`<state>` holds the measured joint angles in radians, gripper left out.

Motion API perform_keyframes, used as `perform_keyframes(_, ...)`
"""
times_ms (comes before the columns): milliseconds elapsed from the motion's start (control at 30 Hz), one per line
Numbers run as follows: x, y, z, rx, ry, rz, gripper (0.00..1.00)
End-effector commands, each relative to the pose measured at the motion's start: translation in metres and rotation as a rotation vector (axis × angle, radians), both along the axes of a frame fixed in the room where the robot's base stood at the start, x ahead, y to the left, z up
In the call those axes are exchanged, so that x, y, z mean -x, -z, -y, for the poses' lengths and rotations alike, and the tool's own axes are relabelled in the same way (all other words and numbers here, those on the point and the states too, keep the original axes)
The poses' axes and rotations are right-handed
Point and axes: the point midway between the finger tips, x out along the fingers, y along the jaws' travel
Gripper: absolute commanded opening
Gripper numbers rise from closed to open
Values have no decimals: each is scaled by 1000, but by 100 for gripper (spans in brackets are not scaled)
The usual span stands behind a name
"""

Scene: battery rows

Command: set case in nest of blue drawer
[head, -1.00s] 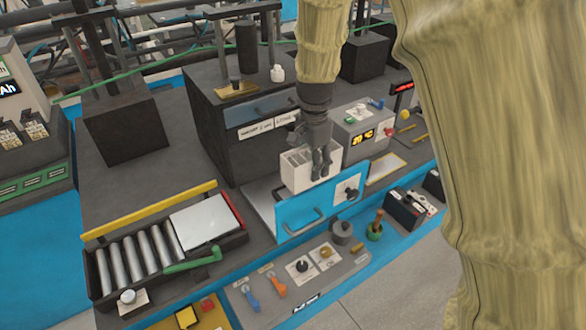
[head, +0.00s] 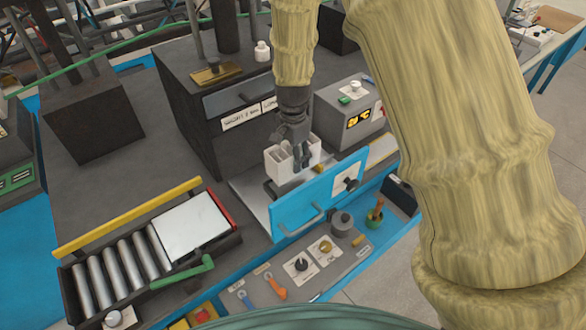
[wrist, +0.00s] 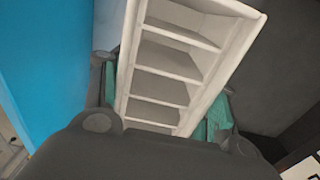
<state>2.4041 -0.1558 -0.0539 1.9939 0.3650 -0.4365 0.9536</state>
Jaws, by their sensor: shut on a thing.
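A white open-topped case (head: 279,165) with several compartments is held by my gripper (head: 301,160). The gripper is shut on it, and in the wrist view the case (wrist: 160,80) stands between the two finger pads. The blue drawer (head: 292,212) is pulled out of the dark cabinet, with its blue front and handle facing the front edge. The case is over the drawer, behind its front panel. A dark piece shows in the drawer below the case. The nest is largely hidden, and I cannot tell whether the case touches the drawer floor.
A roller conveyor (head: 125,260) with a white plate, yellow rail and green handle lies left of the drawer. A panel of knobs (head: 300,266) is in front.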

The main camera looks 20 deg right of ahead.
Motion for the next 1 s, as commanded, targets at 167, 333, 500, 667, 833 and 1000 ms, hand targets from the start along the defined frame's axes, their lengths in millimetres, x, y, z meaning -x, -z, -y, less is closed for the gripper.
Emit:
perform_keyframes(167, 0, 14, 1, 0, 1, 0, 24)
perform_keyframes(333, 0, 21, 1, 0, 1, 1, 24)
perform_keyframes(500, 1, 38, 0, 0, 1, -2, 24)
perform_keyframes(667, 1, 53, 0, -1, 1, -1, 24)
perform_keyframes(833, 0, 59, 0, 0, 1, 1, 24)
perform_keyframes(1000, 0, 59, 0, 0, 1, 1, 24)
